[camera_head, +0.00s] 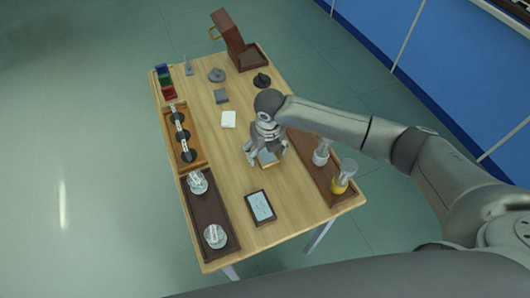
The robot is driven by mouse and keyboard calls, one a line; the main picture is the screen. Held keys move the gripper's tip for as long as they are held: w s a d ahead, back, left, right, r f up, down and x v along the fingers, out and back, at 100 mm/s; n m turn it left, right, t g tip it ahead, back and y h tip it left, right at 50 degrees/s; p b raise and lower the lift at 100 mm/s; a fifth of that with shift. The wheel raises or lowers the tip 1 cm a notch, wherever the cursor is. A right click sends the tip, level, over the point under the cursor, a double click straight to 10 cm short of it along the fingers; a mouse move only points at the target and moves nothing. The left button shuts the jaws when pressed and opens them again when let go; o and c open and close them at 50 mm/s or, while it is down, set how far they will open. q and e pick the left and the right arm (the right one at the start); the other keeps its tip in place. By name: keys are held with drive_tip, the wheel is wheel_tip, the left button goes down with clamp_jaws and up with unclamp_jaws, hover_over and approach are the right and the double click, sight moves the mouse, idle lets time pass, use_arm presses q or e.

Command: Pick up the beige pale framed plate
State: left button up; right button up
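A small framed plate with a pale beige rim and a grey-blue face (268,160) lies near the middle of the wooden table, partly hidden by my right gripper. My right gripper (266,153) points down right over this plate. Its fingers look spread apart, one towards each side of the plate; whether they touch it I cannot tell. A second framed plate (260,206) with a dark frame and pale face lies apart, nearer the front edge. My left gripper is not in view.
A dark tray (211,215) with glassware and a wooden rack (195,141) line the left side. A brown tray (313,174) with clear and yellow-based vessels is at right.

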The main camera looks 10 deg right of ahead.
drive_tip(key=c, duration=1.1)
drive_tip(key=shift+r, duration=0.1)
